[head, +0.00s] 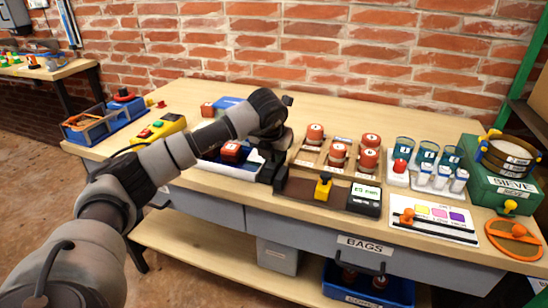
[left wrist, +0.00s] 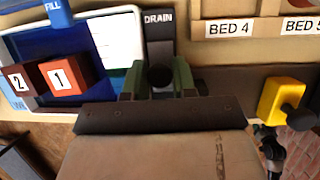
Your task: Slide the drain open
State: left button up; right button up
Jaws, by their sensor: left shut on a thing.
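The drain is a dark upright strip (left wrist: 159,45) lettered DRAIN, with a round black knob (left wrist: 161,76), in the left wrist view. My left gripper (left wrist: 160,82) has its green fingers on both sides of the knob, shut on it. In the head view my left gripper (head: 273,145) reaches down to the bench beside the white and blue tank (head: 232,167), and mostly hides the drain. The tank holds red-brown blocks, and blocks marked 1 (left wrist: 60,76) and 2 (left wrist: 18,82) show in the left wrist view. My right gripper is not in view.
A yellow handle (head: 323,187) and a small display box (head: 364,199) are right of the drain. Blue cups (head: 404,147), a colour card (head: 434,221) and a green sieve box (head: 492,178) fill the right. The bench's back strip is clear.

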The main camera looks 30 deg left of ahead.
pick_arm(q)
jog(key=shift+s+d, duration=0.2)
jog(key=shift+s, duration=0.85)
jog(key=shift+s+d, duration=0.1)
jog(key=shift+s, duration=0.3)
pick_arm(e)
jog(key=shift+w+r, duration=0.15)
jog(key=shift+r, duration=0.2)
pick_arm(q)
jog(key=o, duration=0.8)
jog(key=shift+r, duration=0.15)
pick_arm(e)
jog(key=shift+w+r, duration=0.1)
